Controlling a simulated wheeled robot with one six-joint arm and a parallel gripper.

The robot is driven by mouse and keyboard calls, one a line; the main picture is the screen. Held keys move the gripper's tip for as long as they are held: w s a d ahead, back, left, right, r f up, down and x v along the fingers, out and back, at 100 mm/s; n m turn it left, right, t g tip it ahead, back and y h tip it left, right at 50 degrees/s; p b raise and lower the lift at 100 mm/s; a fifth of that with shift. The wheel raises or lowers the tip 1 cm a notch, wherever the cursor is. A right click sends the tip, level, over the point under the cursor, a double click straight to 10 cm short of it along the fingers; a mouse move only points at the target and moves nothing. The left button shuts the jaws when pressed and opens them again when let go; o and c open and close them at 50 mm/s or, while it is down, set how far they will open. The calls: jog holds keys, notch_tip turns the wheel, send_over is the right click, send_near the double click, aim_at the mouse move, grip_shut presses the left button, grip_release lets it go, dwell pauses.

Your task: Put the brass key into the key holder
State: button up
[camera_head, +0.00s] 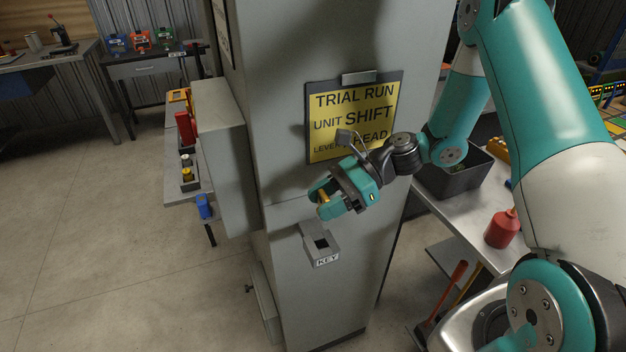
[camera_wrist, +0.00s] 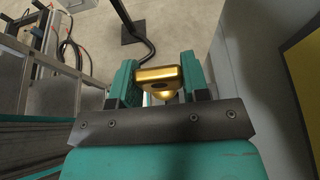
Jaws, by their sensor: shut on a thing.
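My gripper (camera_head: 325,198) is shut on the brass key (camera_head: 324,198), held in front of the grey cabinet's face. In the wrist view, the brass key (camera_wrist: 158,76) shows as a gold piece with a dark hole, between the teal fingers of my gripper (camera_wrist: 157,84). The key holder (camera_head: 320,243) is a small grey box with a dark square opening and a "KEY" label, fixed to the cabinet. My gripper is above the holder and apart from it. The lower part of the key is hard to make out in the head view.
A yellow sign (camera_head: 352,119) hangs on the grey cabinet (camera_head: 285,150) just behind my gripper. A grey box (camera_head: 225,155) juts from the cabinet's left side. A table with a black bin (camera_head: 455,178) and a red bottle (camera_head: 502,229) stands at right. The floor at left is clear.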

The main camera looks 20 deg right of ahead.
jog(key=shift+a, duration=0.2)
jog(key=shift+r+p, duration=0.2)
jog(key=shift+p, duration=0.3)
jog(key=b, duration=0.3)
send_over(322, 236)
jog(key=s, duration=0.2)
jog(key=shift+a+f, duration=0.2)
jog(key=shift+f, duration=1.35)
jog(key=shift+a+f, duration=0.2)
jog(key=shift+f, duration=1.3)
jog(key=shift+p, duration=0.75)
jog(key=shift+f+b, duration=1.2)
jog(key=shift+f, duration=0.9)
jog(key=o, duration=1)
jog(key=shift+o, duration=0.2)
